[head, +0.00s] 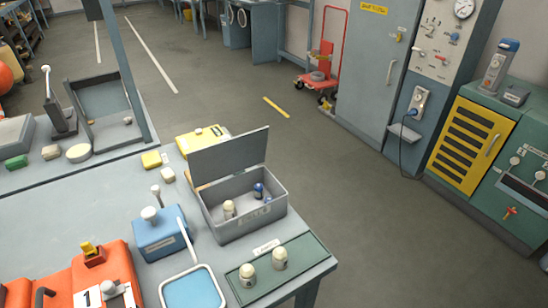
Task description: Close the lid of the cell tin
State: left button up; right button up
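The cell tin (247,222) is a grey open box near the right end of the workbench. Its flat lid (229,153) stands raised along the back edge, roughly upright. Inside the tin I see a cream-capped cell (229,209) and a small dark blue cell (258,190), with another small blue item partly hidden by the front wall. Two cream-coloured cells (280,258) (248,275) stand on a green mat in front of the tin. Neither of my grippers is in view.
A blue box with white knobs (160,237) and a blue-screened tray (192,289) stand left of the tin. An orange unit (93,278) is at front left. A yellow case (203,139) lies behind the lid. Open floor lies right of the bench.

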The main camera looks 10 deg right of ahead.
aim_at(227, 156)
jog(key=l+z, duration=0.3)
jog(key=z, duration=0.2)
jog(key=l+z, duration=0.7)
jog(key=z, duration=0.25)
jog(key=i+l, duration=0.9)
jog(key=i, duration=0.2)
jog(key=i+u, duration=0.45)
jog(key=i+l+u, duration=0.2)
jog(key=i+u, duration=0.3)
jog(key=i+j+u, duration=0.15)
jog(key=u, duration=0.3)
jog(key=i+u, duration=0.25)
jog(key=u, duration=0.15)
jog(key=i+u, duration=0.2)
jog(key=u, duration=0.25)
jog(key=i+u, duration=0.2)
jog(key=u, duration=0.2)
jog(key=i+l+u, duration=0.2)
jog(key=u, duration=0.25)
jog(key=i+l+u, duration=0.15)
jog(key=u, duration=0.3)
jog(key=i+l+u, duration=0.1)
jog(key=i+u, duration=0.2)
jog(key=u, duration=0.2)
jog(key=i+l+u, duration=0.2)
jog(key=u, duration=0.3)
jog(key=i+l+u, duration=0.25)
jog(key=u, duration=0.25)
